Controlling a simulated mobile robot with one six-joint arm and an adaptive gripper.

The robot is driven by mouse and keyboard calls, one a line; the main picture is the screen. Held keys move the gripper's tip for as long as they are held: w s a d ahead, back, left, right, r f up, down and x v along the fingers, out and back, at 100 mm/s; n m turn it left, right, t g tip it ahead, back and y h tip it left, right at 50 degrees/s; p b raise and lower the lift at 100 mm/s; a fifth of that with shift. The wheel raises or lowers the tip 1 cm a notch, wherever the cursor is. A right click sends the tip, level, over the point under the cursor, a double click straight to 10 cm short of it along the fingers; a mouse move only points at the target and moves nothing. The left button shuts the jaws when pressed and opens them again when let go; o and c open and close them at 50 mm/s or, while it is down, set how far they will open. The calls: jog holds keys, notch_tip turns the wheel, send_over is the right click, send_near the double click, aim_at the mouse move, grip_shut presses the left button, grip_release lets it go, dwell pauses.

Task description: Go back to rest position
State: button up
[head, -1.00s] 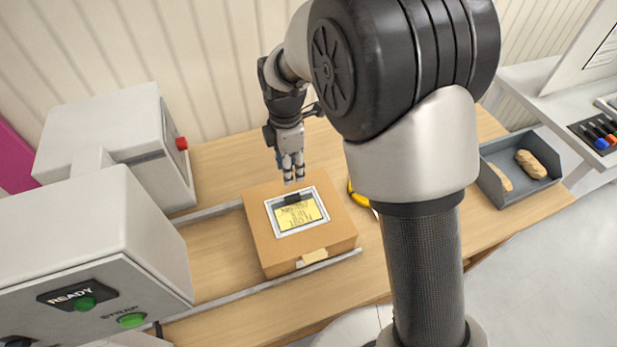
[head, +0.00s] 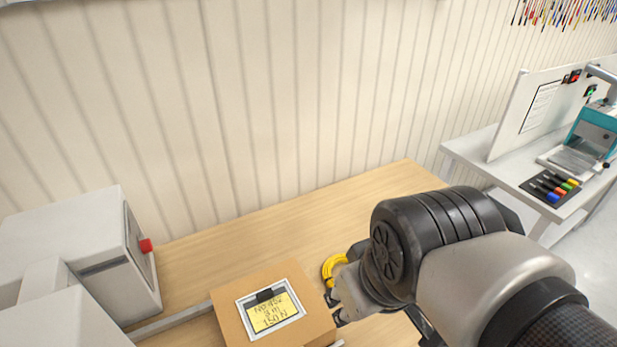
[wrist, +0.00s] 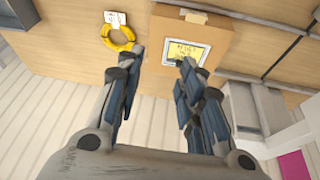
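My gripper (wrist: 158,66) is open and empty in the wrist view, its two dark fingers well apart above the bench. In the head view my arm is folded at the lower right and hides most of the gripper. A cardboard box (head: 225,312) with a framed yellow handwritten label (head: 270,311) stands on the bench, left of my arm. It also shows beyond the right finger in the wrist view (wrist: 158,42). A yellow cable coil (wrist: 118,46) with a white tag lies beside the box. In the head view the coil (head: 329,268) is partly hidden by my arm.
A white machine (head: 75,232) with a red button stands at the left of the wooden bench (head: 320,217). The bench behind the box is clear. A white side table (head: 480,150) at the right holds markers (head: 555,186) and a teal device (head: 594,136). A panelled wall closes the back.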

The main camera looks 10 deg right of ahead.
jog(key=shift+s+d+f+m, duration=0.15)
jog(key=shift+s+d+m, duration=0.05)
jog(key=shift+s+m, duration=0.4)
jog(key=shift+s+d+f+m, duration=0.1)
jog(key=shift+s+d+m, duration=0.05)
jog(key=shift+s+m, duration=0.4)
notch_tip(320, 180, down, 8)
jog(key=b, duration=0.7)
jog(key=shift+b, duration=0.4)
jog(key=shift+r, duration=0.1)
